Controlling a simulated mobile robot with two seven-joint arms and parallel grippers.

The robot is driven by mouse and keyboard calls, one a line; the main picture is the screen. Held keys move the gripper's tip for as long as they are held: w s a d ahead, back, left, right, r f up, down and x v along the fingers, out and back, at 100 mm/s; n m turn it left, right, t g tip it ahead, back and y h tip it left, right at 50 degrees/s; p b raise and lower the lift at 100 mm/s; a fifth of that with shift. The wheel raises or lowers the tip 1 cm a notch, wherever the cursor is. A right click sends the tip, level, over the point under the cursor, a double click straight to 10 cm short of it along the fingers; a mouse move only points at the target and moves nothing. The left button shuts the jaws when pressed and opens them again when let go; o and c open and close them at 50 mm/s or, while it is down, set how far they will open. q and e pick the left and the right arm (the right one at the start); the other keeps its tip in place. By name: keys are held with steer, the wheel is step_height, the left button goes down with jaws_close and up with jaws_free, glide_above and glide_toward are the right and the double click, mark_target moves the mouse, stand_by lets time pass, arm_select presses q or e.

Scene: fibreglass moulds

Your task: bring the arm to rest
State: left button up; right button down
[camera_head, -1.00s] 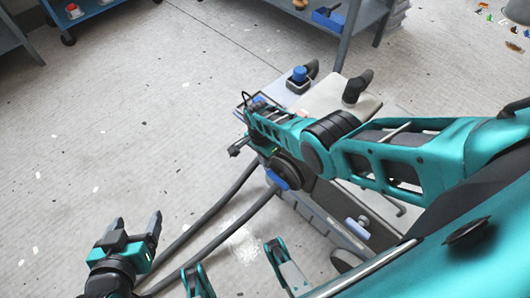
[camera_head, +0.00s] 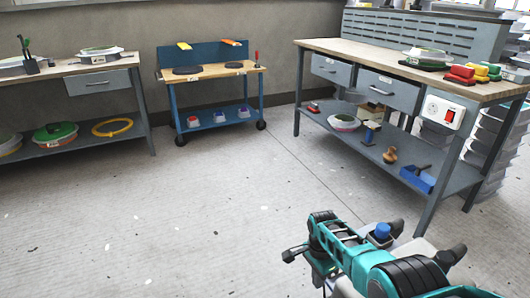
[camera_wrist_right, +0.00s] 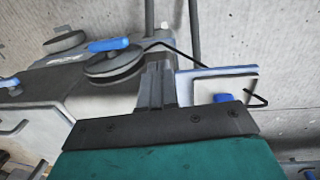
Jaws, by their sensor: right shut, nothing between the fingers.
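My right arm enters from the lower right in the head view, its teal links reaching up and to the left. Its gripper (camera_head: 291,254) is at the far end, over the floor side of the arm. In the right wrist view the gripper's dark fingers (camera_wrist_right: 156,84) are together, with nothing between them. A round black part with a blue lever shows just left of the fingers in that view; I cannot tell whether they touch. My left gripper does not show in either present view.
A blue-capped thing (camera_head: 382,232) sits close beside my right arm. A workbench (camera_head: 345,48) with a lower shelf stands at the right, a blue trolley (camera_head: 218,73) at the back, another bench (camera_head: 70,69) at the left. The floor (camera_head: 170,220) between is clear.

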step_height(320, 180, down, 5)
steer(key=s+d+n+t, duration=0.1)
steer(key=s+n+t, duration=0.1)
steer(key=n+t, duration=0.15)
steer(key=s+a+r+n+t+y, duration=0.15)
steer(key=s+r+n+t, duration=0.3)
steer(key=s+n, duration=0.5)
steer(key=s+a+r+n+t+y, duration=0.2)
steer(key=s+a+r+n+t, duration=0.15)
steer(key=s+r, duration=0.55)
arm_select(q)
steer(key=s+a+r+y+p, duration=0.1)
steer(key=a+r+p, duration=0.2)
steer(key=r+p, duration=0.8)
steer(key=p, duration=0.5)
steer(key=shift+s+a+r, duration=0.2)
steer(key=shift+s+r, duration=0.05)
arm_select(e)
steer(key=s+d+r+h, duration=0.1)
steer(key=d+r, duration=0.2)
steer(key=r, duration=0.9)
steer(key=shift+d+r, duration=0.2)
steer(key=shift+r, duration=0.15)
steer(key=shift+t, duration=0.25)
